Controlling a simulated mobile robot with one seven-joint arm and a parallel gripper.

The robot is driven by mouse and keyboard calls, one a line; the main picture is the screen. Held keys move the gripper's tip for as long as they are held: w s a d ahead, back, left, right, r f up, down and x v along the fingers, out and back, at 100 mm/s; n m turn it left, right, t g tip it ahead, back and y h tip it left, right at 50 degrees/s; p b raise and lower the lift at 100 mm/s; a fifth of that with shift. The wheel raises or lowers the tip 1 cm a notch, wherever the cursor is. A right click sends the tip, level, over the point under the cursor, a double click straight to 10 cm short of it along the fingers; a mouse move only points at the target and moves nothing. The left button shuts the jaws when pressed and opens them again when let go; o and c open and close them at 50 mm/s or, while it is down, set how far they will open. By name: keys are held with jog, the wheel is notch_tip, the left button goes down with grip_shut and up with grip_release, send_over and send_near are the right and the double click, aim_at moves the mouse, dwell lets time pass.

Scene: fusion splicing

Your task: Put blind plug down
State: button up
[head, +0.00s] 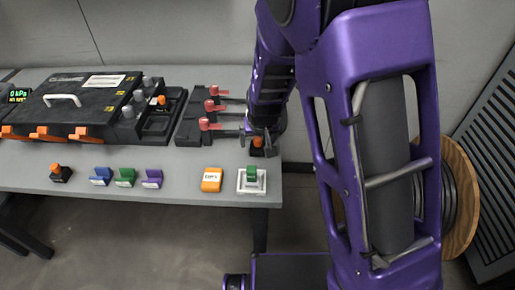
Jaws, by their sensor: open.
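My gripper (260,136) points down at the right end of the grey table and is open. Right below and between its fingers is a small black piece with an orange top (257,143), which looks like a blind plug. It appears to rest on the table, partly hidden by the fingers; I cannot tell whether they touch it. A similar black piece with an orange knob (61,173) stands at the front left of the table. Another orange-topped piece (161,101) sits at the right side of the black case.
The black case (75,105) with orange latches fills the back left. Right of it is a black block with red-handled valves (210,122). Blue (101,176), green (125,177) and purple (152,178) holders, an orange box (212,180) and a white tray (243,190) line the front.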

jog(key=shift+w+f, duration=0.1)
grip_shut()
dwell(0.5)
